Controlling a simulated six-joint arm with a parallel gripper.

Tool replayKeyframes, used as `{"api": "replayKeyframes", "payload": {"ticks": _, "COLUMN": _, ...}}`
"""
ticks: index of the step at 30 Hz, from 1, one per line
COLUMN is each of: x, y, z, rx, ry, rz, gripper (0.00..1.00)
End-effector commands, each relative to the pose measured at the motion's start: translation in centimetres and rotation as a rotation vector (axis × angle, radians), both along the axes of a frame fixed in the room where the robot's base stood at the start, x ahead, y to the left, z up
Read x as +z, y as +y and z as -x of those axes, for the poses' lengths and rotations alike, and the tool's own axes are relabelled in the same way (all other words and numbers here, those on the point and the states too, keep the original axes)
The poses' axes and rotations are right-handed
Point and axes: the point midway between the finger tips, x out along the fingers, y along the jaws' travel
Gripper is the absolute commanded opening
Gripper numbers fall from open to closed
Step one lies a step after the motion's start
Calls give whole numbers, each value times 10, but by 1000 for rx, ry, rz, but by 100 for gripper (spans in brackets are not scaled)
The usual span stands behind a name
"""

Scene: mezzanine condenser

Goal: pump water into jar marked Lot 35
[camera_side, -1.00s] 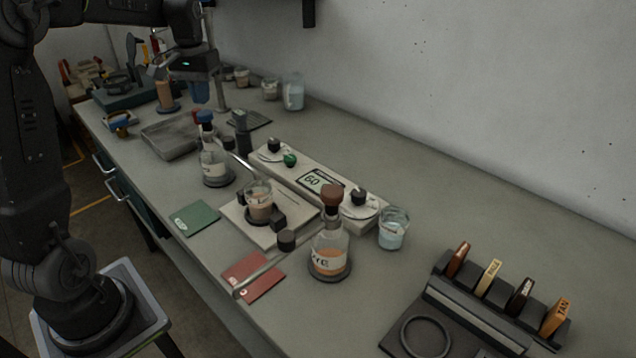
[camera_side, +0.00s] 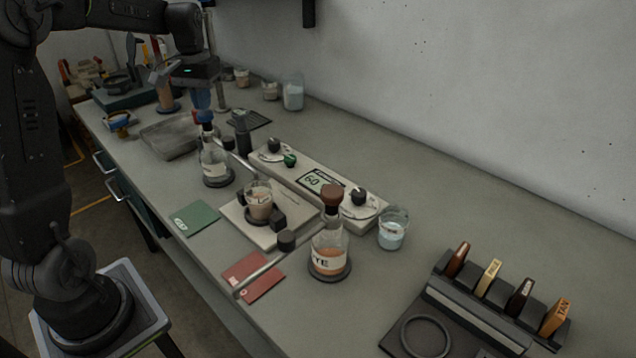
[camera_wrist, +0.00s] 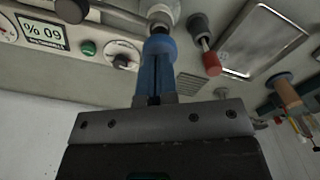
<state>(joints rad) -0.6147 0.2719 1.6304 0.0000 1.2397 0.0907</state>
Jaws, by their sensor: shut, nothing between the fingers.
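My gripper (camera_side: 202,99) is shut and empty, its blue fingers pointing down. In the wrist view the shut fingers (camera_wrist: 157,48) largely cover that top, and part of the flask (camera_wrist: 160,10) shows beyond. A glass jar (camera_side: 259,204) with brownish contents stands on a pale plate (camera_side: 240,222) beside the flask. I cannot read "Lot 35" on any jar.
A brown-topped flask (camera_side: 329,252) with orange contents stands in front of the control panel (camera_side: 330,172), whose display reads 60. A beaker of pale blue liquid (camera_side: 393,232) is at right. Green (camera_side: 197,218) and red (camera_side: 254,276) cards lie near the front edge. Several jars (camera_side: 293,94) stand behind.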

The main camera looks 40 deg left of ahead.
Motion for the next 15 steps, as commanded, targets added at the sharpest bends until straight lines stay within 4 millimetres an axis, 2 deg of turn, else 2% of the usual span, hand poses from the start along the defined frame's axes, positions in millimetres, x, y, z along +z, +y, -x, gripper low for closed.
{"api": "replayKeyframes", "payload": {"ticks": 15, "x": -15, "y": 0, "z": 0, "rx": 0, "ry": 1, "rz": 1, "gripper": 0}}
